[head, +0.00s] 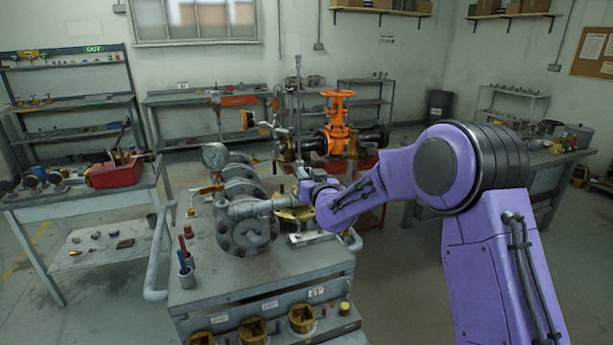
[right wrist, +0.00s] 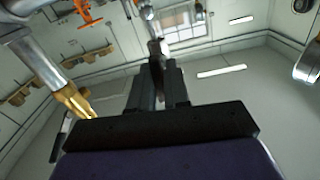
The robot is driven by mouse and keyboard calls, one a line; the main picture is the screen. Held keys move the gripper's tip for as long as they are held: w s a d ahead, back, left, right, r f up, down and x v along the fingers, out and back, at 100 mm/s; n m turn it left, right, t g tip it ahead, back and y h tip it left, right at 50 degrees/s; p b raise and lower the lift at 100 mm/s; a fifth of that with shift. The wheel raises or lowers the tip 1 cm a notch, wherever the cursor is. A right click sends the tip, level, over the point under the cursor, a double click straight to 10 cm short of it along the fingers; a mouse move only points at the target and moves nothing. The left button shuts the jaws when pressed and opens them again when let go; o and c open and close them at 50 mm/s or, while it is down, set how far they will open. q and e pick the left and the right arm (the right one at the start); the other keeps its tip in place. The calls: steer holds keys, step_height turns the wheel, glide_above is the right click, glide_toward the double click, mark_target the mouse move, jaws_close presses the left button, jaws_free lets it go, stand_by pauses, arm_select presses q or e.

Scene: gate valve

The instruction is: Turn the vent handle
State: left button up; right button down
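A grey flanged valve assembly (head: 245,232) stands on the workbench, with a round pressure gauge (head: 214,156) at its left. A grey pipe or lever (head: 258,206) runs from it towards my right gripper (head: 305,186). My right gripper is at the right side of the assembly, small and partly hidden among the fittings. In the right wrist view its two dark fingers (right wrist: 160,88) are close together, with a thin dark bar (right wrist: 157,58) between or just beyond them. I cannot tell whether they touch it, or which part is the vent handle. My left gripper is out of view.
An orange handwheel valve (head: 337,122) stands behind the assembly. On the workbench (head: 262,282) a cup with screwdrivers (head: 186,262) is at the left. A side table with a red bin (head: 115,174) is farther left. Open floor lies right of the workbench.

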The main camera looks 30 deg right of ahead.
steer(key=shift+m, duration=0.3)
steer(key=m+b, duration=0.1)
steer(key=m, duration=0.3)
steer(key=shift+d+f, duration=0.1)
steer(key=m+b, duration=0.1)
steer(key=m, duration=0.3)
steer(key=m+b, duration=0.1)
steer(key=m, duration=0.2)
steer(key=shift+f+m, duration=0.15)
steer(key=shift+m, duration=0.15)
steer(key=m+b, duration=0.2)
steer(key=m, duration=0.2)
steer(key=shift+m+b, duration=0.35)
steer(key=shift+m, duration=0.05)
steer(key=c, duration=1.2)
jaws_free()
steer(key=shift+s, duration=0.1)
